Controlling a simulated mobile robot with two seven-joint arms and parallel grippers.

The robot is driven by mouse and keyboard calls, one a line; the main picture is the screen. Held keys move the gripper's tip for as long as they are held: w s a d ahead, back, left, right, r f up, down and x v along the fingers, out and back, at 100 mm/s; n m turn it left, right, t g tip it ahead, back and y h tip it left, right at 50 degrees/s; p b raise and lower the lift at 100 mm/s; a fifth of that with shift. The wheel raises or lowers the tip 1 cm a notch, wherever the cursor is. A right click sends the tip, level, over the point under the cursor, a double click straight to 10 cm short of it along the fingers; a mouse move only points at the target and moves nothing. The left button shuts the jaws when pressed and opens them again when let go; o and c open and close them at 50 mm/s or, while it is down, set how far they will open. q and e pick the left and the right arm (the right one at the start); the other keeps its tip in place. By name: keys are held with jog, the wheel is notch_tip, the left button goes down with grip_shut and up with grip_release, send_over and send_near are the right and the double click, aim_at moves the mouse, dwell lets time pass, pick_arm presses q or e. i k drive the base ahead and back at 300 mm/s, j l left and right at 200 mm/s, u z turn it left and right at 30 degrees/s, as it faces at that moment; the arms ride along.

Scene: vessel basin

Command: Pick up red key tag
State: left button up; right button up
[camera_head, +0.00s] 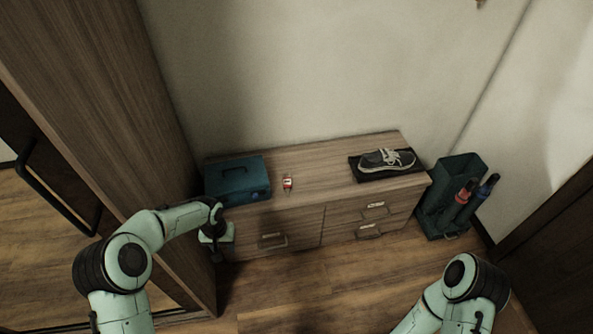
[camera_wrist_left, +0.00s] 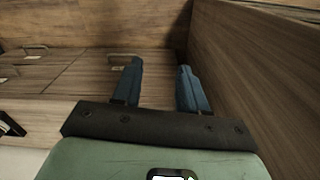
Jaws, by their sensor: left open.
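The red key tag (camera_head: 287,183) is a small red and white piece lying on top of the low wooden cabinet (camera_head: 318,160), just right of a blue box. My left gripper (camera_head: 216,254) hangs in front of the cabinet's left end, below its top and to the left of the tag. In the left wrist view my left gripper (camera_wrist_left: 158,75) shows two blue fingers apart with nothing between them. The tag does not show in the left wrist view. My right arm comes in at the lower right of the head view; its gripper is out of the picture.
A blue box (camera_head: 237,178) stands on the cabinet's left end. A grey shoe (camera_head: 386,159) sits on a black tray (camera_head: 362,176) at the right. A dark green bin (camera_head: 433,210) with umbrellas stands right of the cabinet. A tall wardrobe (camera_head: 110,110) rises close on the left.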

aim_at(287, 180)
jog(key=i+l, duration=0.95)
jog(key=i, duration=0.3)
